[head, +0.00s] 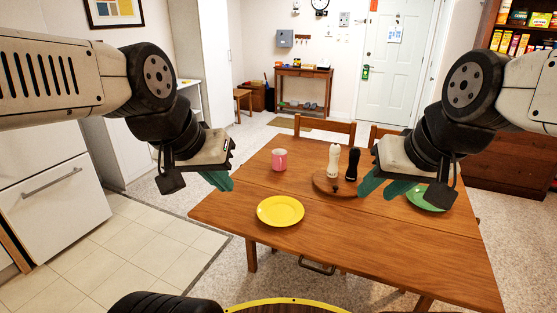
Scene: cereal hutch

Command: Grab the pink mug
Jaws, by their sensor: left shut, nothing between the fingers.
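The pink mug (279,161) stands upright on the wooden table (340,250), near its far left side. Its rim looks pale. My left gripper (222,184), with green fingers, is left of the mug in the picture and apart from it; it is shut and empty. My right gripper (375,192) is over the right part of the table, away from the mug. Its two green fingers show spread apart, with nothing seen between them.
A yellow plate (281,210) lies in front of the mug. A round wooden board (322,184) holds a white mill (333,160) and a black mill (353,163). A green plate (420,201) is partly hidden behind my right arm. Chairs (325,129) stand behind the table.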

